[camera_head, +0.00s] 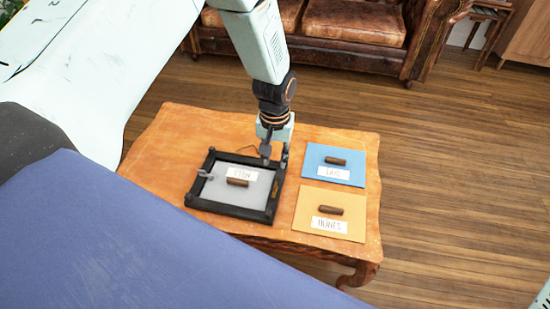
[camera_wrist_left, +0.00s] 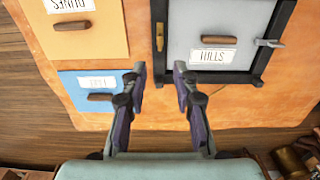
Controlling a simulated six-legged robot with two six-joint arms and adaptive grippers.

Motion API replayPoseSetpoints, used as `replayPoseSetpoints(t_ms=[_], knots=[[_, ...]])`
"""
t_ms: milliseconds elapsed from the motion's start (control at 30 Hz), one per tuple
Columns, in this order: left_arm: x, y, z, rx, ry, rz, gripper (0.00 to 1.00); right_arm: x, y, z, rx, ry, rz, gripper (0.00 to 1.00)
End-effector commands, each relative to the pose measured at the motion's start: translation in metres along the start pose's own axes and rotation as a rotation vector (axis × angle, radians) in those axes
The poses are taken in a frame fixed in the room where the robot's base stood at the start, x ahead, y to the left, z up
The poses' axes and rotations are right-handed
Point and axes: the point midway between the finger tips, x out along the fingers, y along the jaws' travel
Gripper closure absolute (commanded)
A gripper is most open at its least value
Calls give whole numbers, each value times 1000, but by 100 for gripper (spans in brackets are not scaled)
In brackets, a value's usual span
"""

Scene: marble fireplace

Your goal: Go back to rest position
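My left gripper (camera_head: 275,160) hangs down over the table near the back right corner of a black-framed grey panel. In the left wrist view, the left gripper (camera_wrist_left: 160,72) has its two fingertips apart with nothing between them. The grey panel (camera_head: 225,194) lies flat with a brown handle, a white label and a small metal latch (camera_head: 205,175) on its left side. To its right lie a blue panel (camera_head: 315,155) and a yellow panel (camera_head: 307,205), each with a brown handle and a white label.
The panels lie on an orange wooden table (camera_head: 160,150) with curved edges. A brown leather sofa (camera_head: 345,45) stands behind it, and a wooden cabinet (camera_head: 530,35) at the far right. The plank floor (camera_head: 460,170) to the right is clear.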

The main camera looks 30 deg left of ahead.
Motion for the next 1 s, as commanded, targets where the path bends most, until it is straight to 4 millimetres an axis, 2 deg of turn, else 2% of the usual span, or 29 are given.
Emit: replayPoseSetpoints(t_ms=[333, 467, 567, 667, 767, 867, 1000], knots=[[0, 0, -2, 7, 6, 2, 71, 0, 0, 0, 0, 0, 0, 60], [1, 5, -16, 39, 87, 25, 71, 0, 0, 0, 0, 0, 0, 60], [11, 6, -10, 76, 163, 46, 71, 0, 0, 0, 0, 0, 0, 60], [27, 3, 15, 117, 215, 59, 71, 0, 0, 0, 0, 0, 0, 60], [46, -5, 55, 153, 239, 62, 71, 0, 0, 0, 0, 0, 0, 60], [61, -17, 108, 187, 239, 57, 71, 0, 0, 0, 0, 0, 0, 60], [71, -38, 191, 221, 193, 40, 71, 0, 0, 0, 0, 0, 0, 60]])
